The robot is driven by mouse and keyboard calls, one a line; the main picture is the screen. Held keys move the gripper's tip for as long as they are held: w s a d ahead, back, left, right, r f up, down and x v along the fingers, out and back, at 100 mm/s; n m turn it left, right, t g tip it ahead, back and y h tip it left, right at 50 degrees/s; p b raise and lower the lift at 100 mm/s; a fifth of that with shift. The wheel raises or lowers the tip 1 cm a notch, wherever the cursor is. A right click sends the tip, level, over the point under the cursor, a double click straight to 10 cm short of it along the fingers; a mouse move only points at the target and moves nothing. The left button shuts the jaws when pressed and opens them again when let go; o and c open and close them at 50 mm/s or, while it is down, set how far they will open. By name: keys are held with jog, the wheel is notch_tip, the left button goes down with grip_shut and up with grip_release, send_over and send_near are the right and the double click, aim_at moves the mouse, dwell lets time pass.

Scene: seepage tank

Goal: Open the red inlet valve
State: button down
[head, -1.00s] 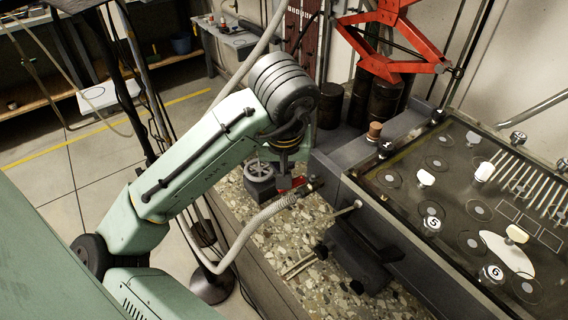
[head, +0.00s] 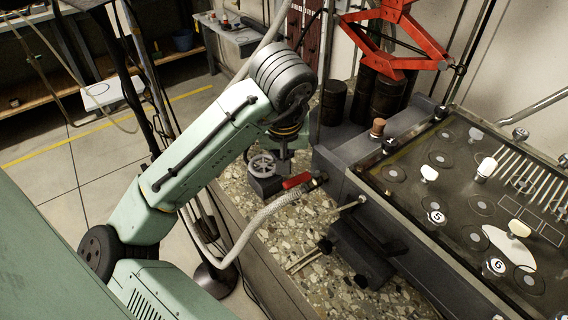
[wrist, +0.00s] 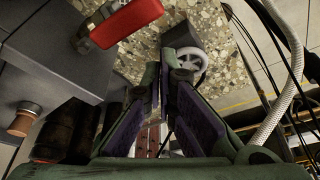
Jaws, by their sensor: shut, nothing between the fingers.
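The red inlet valve handle (head: 297,180) sits at the side of the tank, where a ribbed pale hose (head: 262,217) joins it. In the wrist view the red handle (wrist: 125,22) is at the top left, apart from my fingers. My gripper (wrist: 166,75) has its fingers converging at the tips, shut and empty. In the head view my wrist hides most of the gripper, above and behind the handle. I cannot tell how far the valve is turned.
A grey handwheel (head: 262,163) on a dark block is close by; it also shows just beyond my fingertips in the wrist view (wrist: 187,62). The glass-topped tank (head: 440,210) fills the right. A metal knob (head: 358,201) sticks out below the valve.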

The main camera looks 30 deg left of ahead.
notch_tip(320, 180, up, 10)
jog(key=d+b, duration=0.1)
jog(key=shift+s+d+f, duration=0.25)
jog(key=shift+s+d, duration=0.05)
jog(key=shift+s, duration=0.15)
jog(key=shift+s, duration=0.1)
